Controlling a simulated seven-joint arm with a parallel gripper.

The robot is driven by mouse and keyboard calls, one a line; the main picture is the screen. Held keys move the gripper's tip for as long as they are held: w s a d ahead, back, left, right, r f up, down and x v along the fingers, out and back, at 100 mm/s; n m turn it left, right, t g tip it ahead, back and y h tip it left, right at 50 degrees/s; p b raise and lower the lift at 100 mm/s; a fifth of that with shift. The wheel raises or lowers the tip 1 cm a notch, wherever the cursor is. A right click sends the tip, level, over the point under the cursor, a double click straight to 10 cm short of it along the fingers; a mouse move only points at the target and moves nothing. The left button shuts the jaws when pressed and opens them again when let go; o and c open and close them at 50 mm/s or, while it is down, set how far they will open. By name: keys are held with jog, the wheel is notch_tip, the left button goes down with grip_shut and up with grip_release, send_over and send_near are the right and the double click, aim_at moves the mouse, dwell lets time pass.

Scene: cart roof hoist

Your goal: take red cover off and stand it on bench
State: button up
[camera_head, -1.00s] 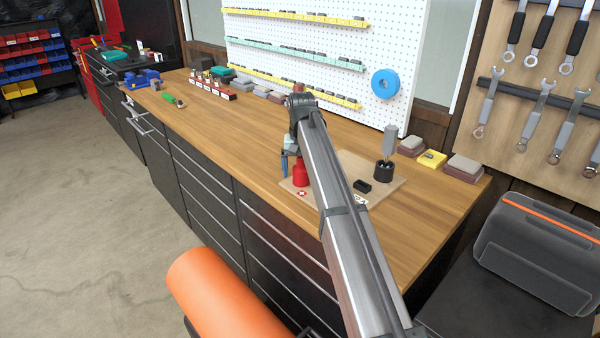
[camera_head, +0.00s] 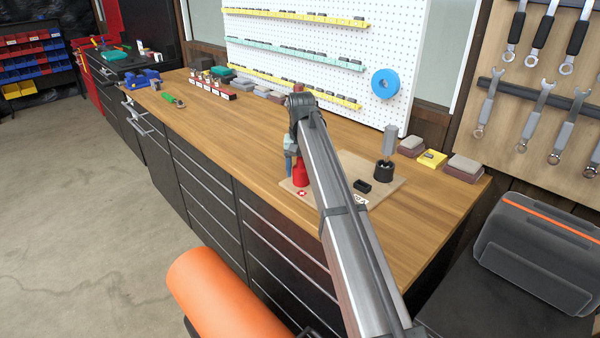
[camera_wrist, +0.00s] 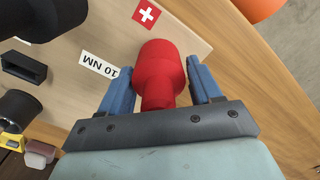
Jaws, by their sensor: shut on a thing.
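The red cover (camera_head: 301,174) stands upright on a light wooden board (camera_head: 341,160) near the front edge of the bench (camera_head: 255,135). In the wrist view the red cover (camera_wrist: 160,62) has a wide rounded body and a narrower neck. In the head view my gripper (camera_head: 290,163) is at the cover, partly hidden behind my arm. Whatever is under the cover is hidden.
The board also carries a small black open box (camera_head: 362,186), a black round holder (camera_head: 384,171) with a grey handle, a "10 NM" label (camera_wrist: 98,65) and a red label with a white cross (camera_wrist: 146,12). Bare bench top lies to the left and behind.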

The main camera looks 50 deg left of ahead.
jog(key=shift+r, duration=0.25)
jog(key=shift+r, duration=3.45)
jog(key=w+d+f+m, duration=0.1)
jog(key=w+d+m, duration=0.15)
jog(key=w, duration=1.05)
jog(key=w+d+m, duration=0.1)
jog(key=w+d, duration=0.3)
jog(key=w, duration=0.9)
jog(key=w+d+r+n, duration=0.1)
jog(key=d+n, duration=0.1)
jog(key=d, duration=1.1)
jog(key=w+d+r+n, duration=0.1)
jog(key=d+r+n, duration=0.1)
jog(key=d, duration=1.1)
jog(key=shift+a+f, duration=0.15)
jog(key=shift+f, duration=2.5)
jog(key=shift+a+f, duration=0.1)
jog(key=shift+f, duration=2.5)
jog(key=shift+f, duration=0.1)
